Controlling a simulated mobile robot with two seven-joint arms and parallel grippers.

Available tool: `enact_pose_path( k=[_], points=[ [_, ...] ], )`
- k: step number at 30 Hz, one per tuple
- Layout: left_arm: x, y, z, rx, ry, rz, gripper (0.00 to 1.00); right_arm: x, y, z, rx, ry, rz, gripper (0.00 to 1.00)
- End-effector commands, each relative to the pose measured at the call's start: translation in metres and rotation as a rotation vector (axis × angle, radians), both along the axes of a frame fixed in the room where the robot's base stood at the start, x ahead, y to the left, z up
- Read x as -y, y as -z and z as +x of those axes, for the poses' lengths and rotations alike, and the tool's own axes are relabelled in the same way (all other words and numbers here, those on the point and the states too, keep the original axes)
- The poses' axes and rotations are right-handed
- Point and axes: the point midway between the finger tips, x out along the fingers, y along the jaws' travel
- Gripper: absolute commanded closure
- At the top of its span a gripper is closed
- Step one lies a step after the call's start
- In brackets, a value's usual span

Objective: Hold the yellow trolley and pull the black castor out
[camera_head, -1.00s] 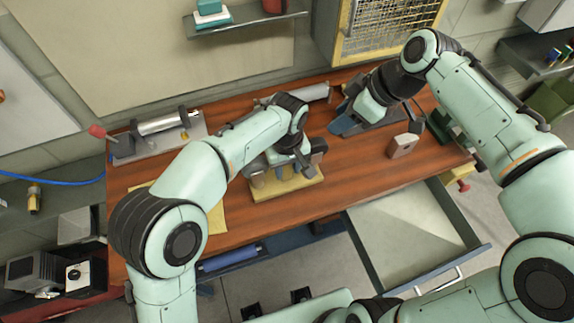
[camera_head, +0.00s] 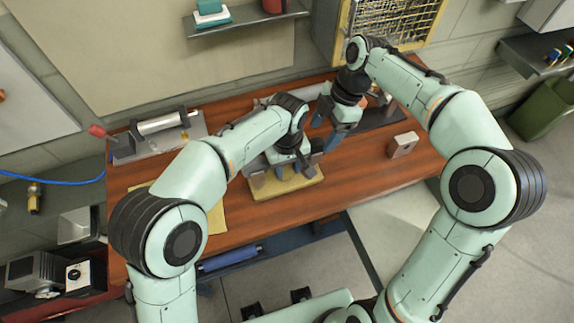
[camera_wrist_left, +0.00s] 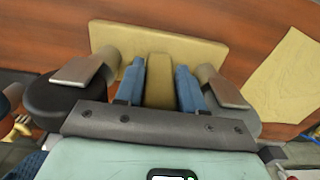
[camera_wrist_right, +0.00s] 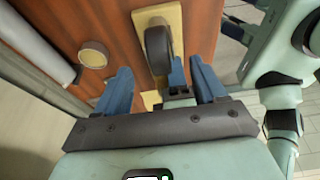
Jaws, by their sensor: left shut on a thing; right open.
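The yellow trolley (camera_head: 288,190) lies on the wooden bench, its yellow board showing. In the left wrist view my left gripper (camera_wrist_left: 161,80) is shut on its upright tan-yellow middle block (camera_wrist_left: 160,88). The black castor (camera_wrist_left: 62,98) is at the left of that view, partly covered by a brownish plate. In the right wrist view the black castor (camera_wrist_right: 158,48) stands against the yellow board. My right gripper (camera_head: 327,130) is open, back and right of the left one. In its wrist view the castor shows beyond and between the fingertips, apart from them. In the head view the castor is mostly hidden.
A wooden block (camera_head: 403,145) stands on the bench to the right. A grey fixture with a roller (camera_head: 160,124) is at back left. A yellow sheet (camera_head: 216,215) lies left of the trolley.

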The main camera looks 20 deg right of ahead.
Motion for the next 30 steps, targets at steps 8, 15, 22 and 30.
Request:
enact_pose_path(
  k=[8,15,22,30],
  points=[
    [0.000,-0.001,0.001,0.003,-0.001,-0.003,1.00,-0.011,0.038,-0.001,-0.002,0.001,0.000,0.30],
    [0.000,-0.002,0.001,0.003,0.000,-0.003,1.00,-0.017,0.055,-0.001,-0.001,0.002,0.000,0.30],
    [0.001,-0.002,0.001,0.003,0.000,-0.003,1.00,-0.018,0.057,-0.001,0.000,0.002,0.000,0.30],
    [0.001,-0.002,0.001,0.003,0.000,-0.004,1.00,-0.018,0.057,-0.001,0.000,0.002,0.000,0.79]
  ],
)
